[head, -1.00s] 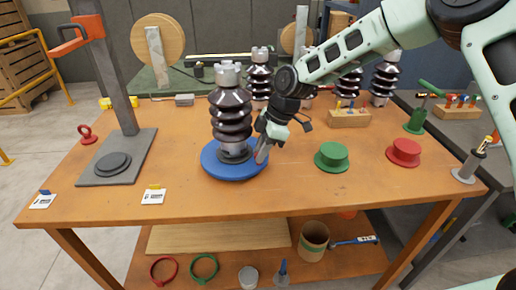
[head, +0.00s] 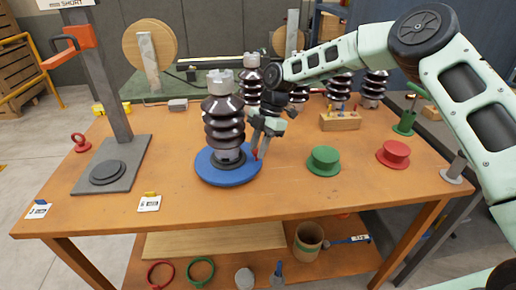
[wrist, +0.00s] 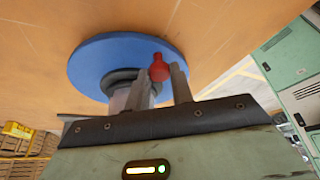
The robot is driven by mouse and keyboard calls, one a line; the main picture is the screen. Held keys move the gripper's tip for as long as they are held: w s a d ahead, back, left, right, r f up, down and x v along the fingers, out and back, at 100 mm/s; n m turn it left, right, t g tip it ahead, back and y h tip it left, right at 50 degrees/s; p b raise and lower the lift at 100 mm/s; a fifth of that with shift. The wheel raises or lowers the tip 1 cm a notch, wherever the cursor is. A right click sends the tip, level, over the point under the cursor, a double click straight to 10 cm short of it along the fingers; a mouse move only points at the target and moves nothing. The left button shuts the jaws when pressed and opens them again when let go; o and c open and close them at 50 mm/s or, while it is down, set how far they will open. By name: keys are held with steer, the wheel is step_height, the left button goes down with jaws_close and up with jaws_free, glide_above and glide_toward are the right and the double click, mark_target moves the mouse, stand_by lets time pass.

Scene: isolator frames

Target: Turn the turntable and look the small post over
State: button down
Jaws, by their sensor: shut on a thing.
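The small post (head: 223,122) is a dark, glossy ribbed insulator with a grey metal cap. It stands upright on the blue round turntable (head: 213,176) near the middle of the bench. The turntable also shows in the wrist view (wrist: 88,66), with the dark foot of the post (wrist: 113,79) partly hidden by my finger. A red knob (wrist: 159,68) sits at the turntable's rim, between my fingertips. My gripper (head: 257,150) is shut on this knob, at the right of the post and apart from its ribs.
A grey stand with an orange handle (head: 85,36) is at the left. A green spool (head: 323,161) and a red spool (head: 393,153) stand to the right. More ribbed posts (head: 340,84) and a wooden tool block (head: 340,122) are behind. The bench front is mostly clear.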

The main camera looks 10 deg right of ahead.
steer(key=shift+w+n+h, duration=0.3)
steer(key=shift+w+n, duration=0.5)
steer(key=shift+n, duration=0.2)
steer(key=shift+w+g, duration=0.1)
steer(key=shift+g, duration=0.2)
steer(key=c, duration=1.2)
jaws_free()
steer(key=shift+c, duration=0.2)
steer(key=b+v, duration=0.1)
steer(key=v, duration=1.6)
steer(key=shift+r, duration=0.2)
